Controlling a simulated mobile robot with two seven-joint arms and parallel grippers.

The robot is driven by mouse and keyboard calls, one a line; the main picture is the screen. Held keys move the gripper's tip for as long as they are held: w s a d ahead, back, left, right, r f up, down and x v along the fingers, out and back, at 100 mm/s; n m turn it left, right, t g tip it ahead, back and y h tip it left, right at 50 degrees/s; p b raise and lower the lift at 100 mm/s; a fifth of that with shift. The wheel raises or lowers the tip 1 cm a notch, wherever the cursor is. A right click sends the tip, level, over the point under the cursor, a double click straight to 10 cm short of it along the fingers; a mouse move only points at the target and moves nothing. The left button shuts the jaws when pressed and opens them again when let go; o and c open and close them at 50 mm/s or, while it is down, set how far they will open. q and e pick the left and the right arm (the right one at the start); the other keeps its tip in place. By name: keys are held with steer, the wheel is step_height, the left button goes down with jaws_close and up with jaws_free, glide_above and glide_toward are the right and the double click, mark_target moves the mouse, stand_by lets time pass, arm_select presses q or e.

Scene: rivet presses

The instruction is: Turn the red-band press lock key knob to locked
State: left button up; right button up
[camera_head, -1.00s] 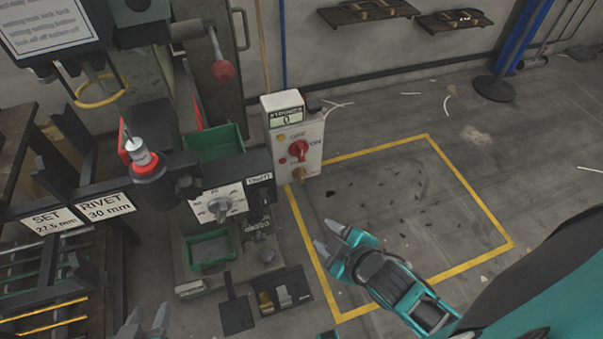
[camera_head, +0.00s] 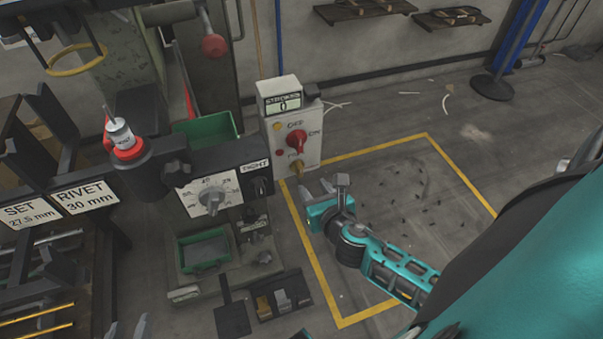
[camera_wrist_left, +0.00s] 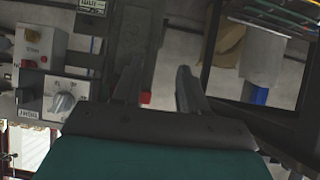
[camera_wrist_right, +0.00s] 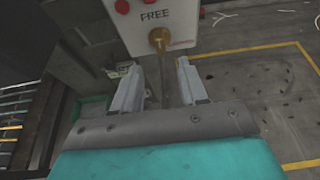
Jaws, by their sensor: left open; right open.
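The press with the red band (camera_head: 127,153) stands at the left in the head view. On its white control box (camera_head: 312,130), the brass key knob (camera_head: 297,166) is at the bottom, below the red OFF/ON switch (camera_head: 298,141). In the right wrist view the brass knob (camera_wrist_right: 160,39) sits under the word FREE, just beyond the fingertips. My right gripper (camera_head: 325,187) is open and empty, to the lower right of the box, apart from the knob. My left gripper (camera_head: 128,325) is open and empty at the bottom left edge.
A dial plate (camera_head: 212,197) and a black knob (camera_head: 260,187) under a TIGHT label are left of the box. Green bins (camera_head: 204,250) and a small black block (camera_head: 284,297) lie below.

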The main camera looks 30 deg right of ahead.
mark_target(300, 172)
steer(key=b+x, duration=0.2)
steer(key=x, duration=0.7)
steer(key=shift+f, duration=0.15)
steer(key=shift+w, duration=0.3)
steer(key=shift+c, duration=0.8)
jaws_close()
